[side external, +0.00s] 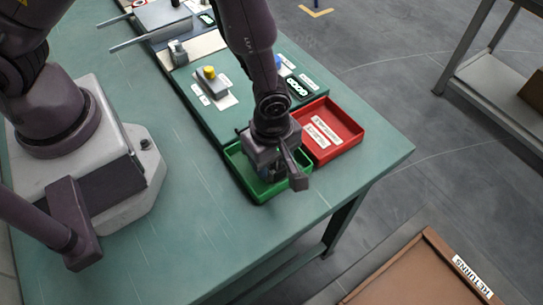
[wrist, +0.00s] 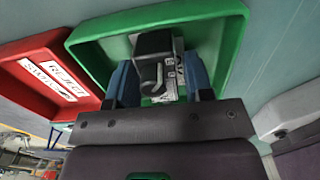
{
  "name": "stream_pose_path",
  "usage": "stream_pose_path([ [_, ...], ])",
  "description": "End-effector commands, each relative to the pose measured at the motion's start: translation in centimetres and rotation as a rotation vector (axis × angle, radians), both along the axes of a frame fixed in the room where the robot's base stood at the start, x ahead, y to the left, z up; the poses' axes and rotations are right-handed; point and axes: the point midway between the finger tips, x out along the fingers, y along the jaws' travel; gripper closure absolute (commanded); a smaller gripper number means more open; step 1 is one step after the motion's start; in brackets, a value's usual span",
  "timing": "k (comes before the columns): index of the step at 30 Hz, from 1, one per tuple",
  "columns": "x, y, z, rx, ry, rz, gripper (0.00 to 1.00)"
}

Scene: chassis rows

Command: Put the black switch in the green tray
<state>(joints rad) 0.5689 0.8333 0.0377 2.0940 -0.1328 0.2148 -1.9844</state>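The black switch (wrist: 153,60) is a dark block with a curved grey lever, between the two blue fingers of my gripper (wrist: 160,82) in the wrist view. The green tray (wrist: 88,53) is around and behind the switch. In the side view my gripper (side external: 272,172) is low over the green tray (side external: 246,181), with the fingers inside its outline. There the switch is mostly hidden by my gripper. Whether the switch touches the tray floor cannot be told.
A red tray (side external: 346,127) with white labels adjoins the green tray on the right. Behind are a grey block with a yellow button (side external: 210,76) and a black connector part (side external: 297,88) on a green board. The table front is clear. A brown returns bin (side external: 420,276) stands below.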

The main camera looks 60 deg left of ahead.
Motion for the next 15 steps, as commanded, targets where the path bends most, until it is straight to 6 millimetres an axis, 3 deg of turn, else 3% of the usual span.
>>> stream_pose_path([
  [10, 0.0, 0.0, 0.2, 0.0, 0.0, 0.0, 0.43],
  [15, 0.1, 0.0, 2.0, -0.001, -0.004, 0.0, 0.43],
])
